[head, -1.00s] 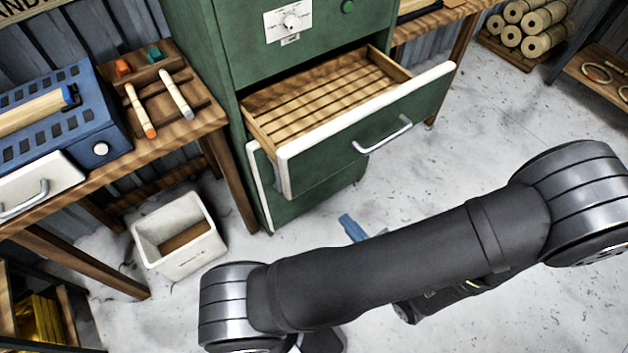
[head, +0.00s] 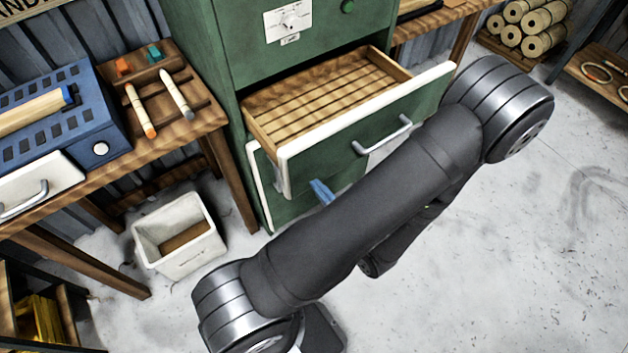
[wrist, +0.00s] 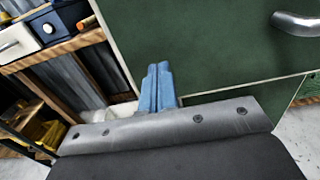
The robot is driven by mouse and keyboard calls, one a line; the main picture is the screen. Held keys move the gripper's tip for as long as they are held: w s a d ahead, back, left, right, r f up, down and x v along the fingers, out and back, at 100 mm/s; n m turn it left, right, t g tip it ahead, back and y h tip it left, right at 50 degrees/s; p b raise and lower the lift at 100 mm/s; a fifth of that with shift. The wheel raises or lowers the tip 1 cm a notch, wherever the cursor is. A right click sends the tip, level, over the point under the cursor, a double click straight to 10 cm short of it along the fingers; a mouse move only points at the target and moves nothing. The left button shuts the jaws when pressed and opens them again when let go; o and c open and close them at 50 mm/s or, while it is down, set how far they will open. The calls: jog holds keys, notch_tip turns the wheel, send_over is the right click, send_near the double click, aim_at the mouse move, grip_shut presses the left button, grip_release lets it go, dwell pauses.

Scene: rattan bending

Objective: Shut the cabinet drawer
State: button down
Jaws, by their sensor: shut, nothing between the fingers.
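The green cabinet (head: 215,45) stands at the back with its drawer (head: 405,112) pulled well out. The drawer has a slatted wooden inside (head: 325,92), a white-edged green front and a silver handle (head: 382,136); the handle also shows at the top right of the wrist view (wrist: 296,24). My gripper (head: 320,191) shows blue fingertips just below the drawer front in the head view; my arm hides the rest. In the wrist view the blue fingers (wrist: 157,88) are together and empty, at the lower left of the green front. I cannot tell whether they touch it.
A wooden bench (head: 205,122) with a blue machine (head: 65,120) and tools stands at left. A white bin (head: 180,235) sits on the floor below it. Rolls lie on a rack (head: 530,50) at the back right. The floor at right is clear.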

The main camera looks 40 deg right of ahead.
jog(key=shift+w, duration=1.25)
jog(key=shift+w, duration=0.1)
send_near(269, 136)
jog(key=w+r, duration=0.1)
jog(key=w, duration=0.2)
jog(key=w+r, duration=0.2)
jog(key=w, duration=0.1)
jog(key=w+r, duration=0.2)
jog(key=w, duration=0.1)
jog(key=shift+w+a, duration=0.15)
jog(key=shift+w, duration=0.6)
jog(key=s, duration=1.4)
jog(key=shift+s, duration=0.35)
jog(key=w, duration=1.4)
jog(key=shift+w, duration=0.1)
